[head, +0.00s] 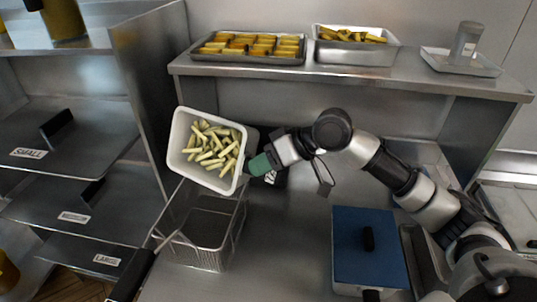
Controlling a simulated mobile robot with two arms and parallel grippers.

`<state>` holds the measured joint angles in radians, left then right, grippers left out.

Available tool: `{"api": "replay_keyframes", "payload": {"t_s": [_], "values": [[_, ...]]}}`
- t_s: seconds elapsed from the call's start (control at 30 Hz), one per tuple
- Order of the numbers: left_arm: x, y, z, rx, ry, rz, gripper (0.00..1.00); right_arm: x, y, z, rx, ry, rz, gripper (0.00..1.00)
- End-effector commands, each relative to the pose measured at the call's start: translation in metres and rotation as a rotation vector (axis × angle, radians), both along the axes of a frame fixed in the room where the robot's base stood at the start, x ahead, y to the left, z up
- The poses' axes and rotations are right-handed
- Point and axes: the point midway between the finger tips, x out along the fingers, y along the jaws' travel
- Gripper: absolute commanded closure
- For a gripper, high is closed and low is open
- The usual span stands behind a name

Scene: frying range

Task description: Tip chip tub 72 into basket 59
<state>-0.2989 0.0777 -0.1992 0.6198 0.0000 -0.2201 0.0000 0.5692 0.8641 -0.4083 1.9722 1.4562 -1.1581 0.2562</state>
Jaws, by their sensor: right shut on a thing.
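A white tub (177,146) full of pale cut chips (212,145) is held in the air, tilted so that its open top faces me. My right gripper (262,163) is shut on the tub's right side, where a green part shows. The chips are in the tub. A wire basket (205,258) stands just below the tub on the steel counter, and its black handle (133,276) points to the lower left. The basket's visible inside looks empty; the tub hides its back upper part. No numbers are readable on tub or basket. My left gripper is out of view.
A blue-lidded box (350,255) stands on the counter to the right. A raised shelf (345,72) behind holds a tray of browned pieces (250,60) and a pan of chips (355,52). Labelled steel shelves (85,125) stand at left, close to the tub.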

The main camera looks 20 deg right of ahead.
Motion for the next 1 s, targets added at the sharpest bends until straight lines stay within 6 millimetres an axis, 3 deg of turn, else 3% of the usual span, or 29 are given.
{"api": "replay_keyframes", "payload": {"t_s": [0.03,0.13,0.5,1.0], "values": [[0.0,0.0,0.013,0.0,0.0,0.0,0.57,-0.003,0.004,0.007,-0.052,-0.04,0.003,1.0],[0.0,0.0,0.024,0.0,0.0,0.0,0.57,-0.008,0.011,0.004,-0.15,-0.11,0.004,1.0],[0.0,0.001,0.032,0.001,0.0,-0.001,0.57,-0.022,0.032,-0.018,-0.415,-0.295,0.002,1.0],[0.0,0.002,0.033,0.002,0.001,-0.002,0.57,-0.025,0.036,-0.022,-0.478,-0.337,-0.002,1.0]]}}
